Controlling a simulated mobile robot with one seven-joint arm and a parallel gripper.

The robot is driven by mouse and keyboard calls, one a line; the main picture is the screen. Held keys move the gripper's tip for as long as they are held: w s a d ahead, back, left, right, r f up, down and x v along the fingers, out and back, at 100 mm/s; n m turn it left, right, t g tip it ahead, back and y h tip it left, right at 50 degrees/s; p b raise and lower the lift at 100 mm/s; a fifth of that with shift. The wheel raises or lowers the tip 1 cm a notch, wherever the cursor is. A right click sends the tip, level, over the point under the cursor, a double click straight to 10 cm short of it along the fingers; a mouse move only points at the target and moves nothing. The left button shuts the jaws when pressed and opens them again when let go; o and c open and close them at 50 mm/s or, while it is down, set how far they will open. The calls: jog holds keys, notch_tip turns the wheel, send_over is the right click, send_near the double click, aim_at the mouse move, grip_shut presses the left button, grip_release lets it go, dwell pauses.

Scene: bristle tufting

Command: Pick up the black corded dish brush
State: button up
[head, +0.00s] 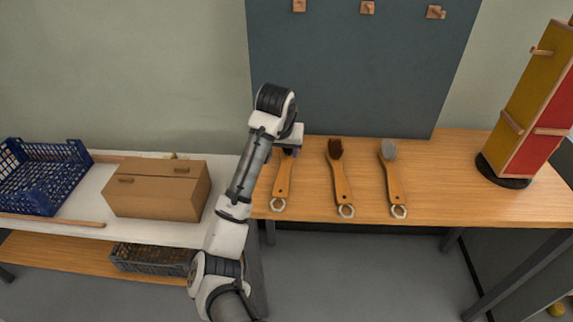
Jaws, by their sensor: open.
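Three brushes with orange-brown wooden handles and pale rings at their near ends lie on the wooden table. The left brush (281,184) has its head mostly hidden by my gripper, so its bristle colour is hard to tell; a dark patch shows there. The middle brush (340,180) has dark brown bristles. The right brush (392,178) has grey bristles. My gripper (289,151) is open, over the head end of the left brush; its fingertips are small and partly hidden, and I cannot tell whether they touch the brush.
The wooden table (455,190) is clear right of the brushes. A yellow and red stand (532,110) on a black base is at the right. A dark board (350,75) with wooden pegs rises behind. A cardboard box (158,190) and blue crate (42,178) are at the left.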

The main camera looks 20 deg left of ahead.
aim_at(286, 164)
jog(key=shift+d+p+x, duration=0.1)
jog(key=shift+p+x, duration=0.35)
jog(key=shift+x, duration=1.3)
jog(key=shift+d+p+x, duration=0.15)
jog(key=shift+p+x, duration=0.3)
jog(key=shift+x, duration=1.35)
jog(key=shift+r, duration=0.1)
jog(key=shift+c, duration=0.4)
jog(key=c, duration=1)
